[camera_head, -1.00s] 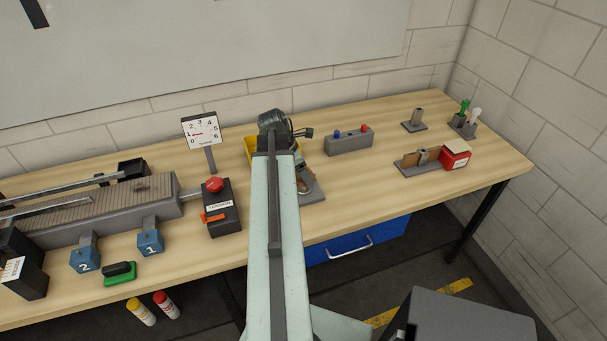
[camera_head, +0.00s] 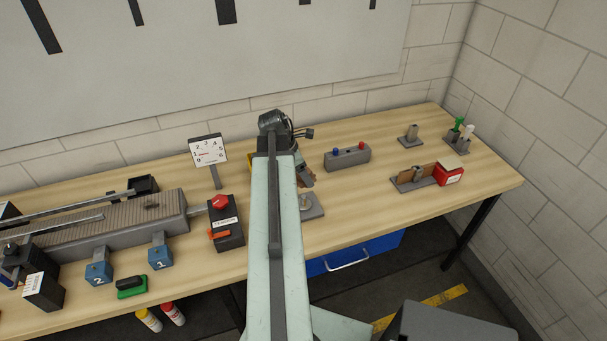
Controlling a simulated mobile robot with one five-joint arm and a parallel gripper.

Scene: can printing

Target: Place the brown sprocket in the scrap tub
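My gripper (camera_head: 307,182) shows small just right of my arm, above a grey plate with a short post (camera_head: 312,209). A small brown patch shows at its fingers. It may be the brown sprocket, but it is too small and too hidden to be sure, and I cannot tell whether the fingers are shut. A yellow tub (camera_head: 250,161), likely the scrap tub, is almost wholly hidden behind my arm. Only a thin yellow sliver shows at the arm's left edge.
A grey box with blue and red buttons (camera_head: 348,159) stands right of my gripper. A tension box with a red button (camera_head: 226,226) and a dial (camera_head: 207,152) stand left. A red box (camera_head: 449,176) lies farther right. The right front of the table is clear.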

